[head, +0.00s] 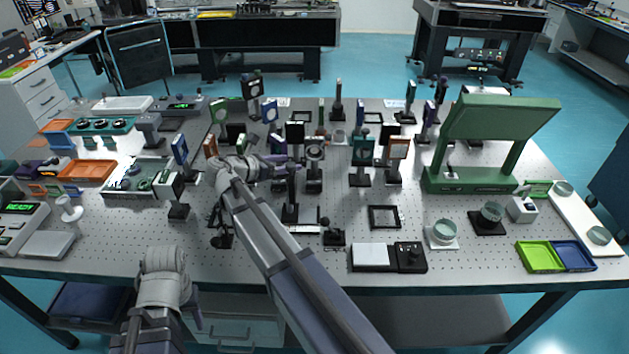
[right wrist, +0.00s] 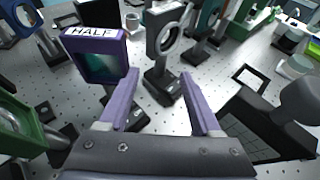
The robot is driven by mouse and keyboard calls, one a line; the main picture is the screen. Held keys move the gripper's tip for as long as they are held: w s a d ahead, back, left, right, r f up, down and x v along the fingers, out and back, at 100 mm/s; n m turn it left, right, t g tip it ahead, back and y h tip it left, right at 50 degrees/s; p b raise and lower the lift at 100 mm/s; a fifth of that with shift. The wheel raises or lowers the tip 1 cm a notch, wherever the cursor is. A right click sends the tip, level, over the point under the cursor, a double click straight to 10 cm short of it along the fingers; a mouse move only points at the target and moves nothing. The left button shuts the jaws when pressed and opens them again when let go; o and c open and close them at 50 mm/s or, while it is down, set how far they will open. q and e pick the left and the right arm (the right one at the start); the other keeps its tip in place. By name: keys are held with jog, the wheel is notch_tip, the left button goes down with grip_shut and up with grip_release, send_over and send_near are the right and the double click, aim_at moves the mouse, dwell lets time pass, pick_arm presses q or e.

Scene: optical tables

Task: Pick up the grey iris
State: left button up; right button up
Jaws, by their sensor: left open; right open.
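The grey iris (right wrist: 164,38) is a grey ring mount on a dark post and base. In the right wrist view it stands upright just beyond the fingertips, slightly right of the middle. In the head view the iris (head: 314,150) stands among other mounts near the table's middle. My right gripper (right wrist: 158,78) is open and empty, its two purple fingers pointing toward the iris with a gap before it. In the head view my right gripper (head: 284,160) is just left of the iris. My left gripper (head: 192,308) hangs low in front of the table's front edge, apart from all objects.
A purple mount marked HALF (right wrist: 95,55) stands close beside the left finger. A green mount (right wrist: 20,125) is at lower left, and a dark device (right wrist: 262,125) at lower right. Several mounts crowd the middle; a green stand (head: 478,183) is at right.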

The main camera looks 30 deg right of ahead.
aim_at(312, 170)
pick_arm(q)
jog(key=shift+f+b, duration=1.25)
jog(key=shift+f, duration=0.6)
pick_arm(e)
jog(key=shift+f, duration=1.9)
jog(key=b+x, duration=0.2)
jog(key=x, duration=0.4)
jog(key=shift+d+b, duration=0.3)
jog(key=shift+d, duration=0.1)
jog(key=shift+b+x, duration=1.1)
jog(key=shift+x, duration=1.6)
pick_arm(q)
notch_tip(312, 170, down, 5)
jog(key=shift+r, duration=0.2)
pick_arm(e)
jog(key=shift+s+a, duration=0.1)
grip_shut()
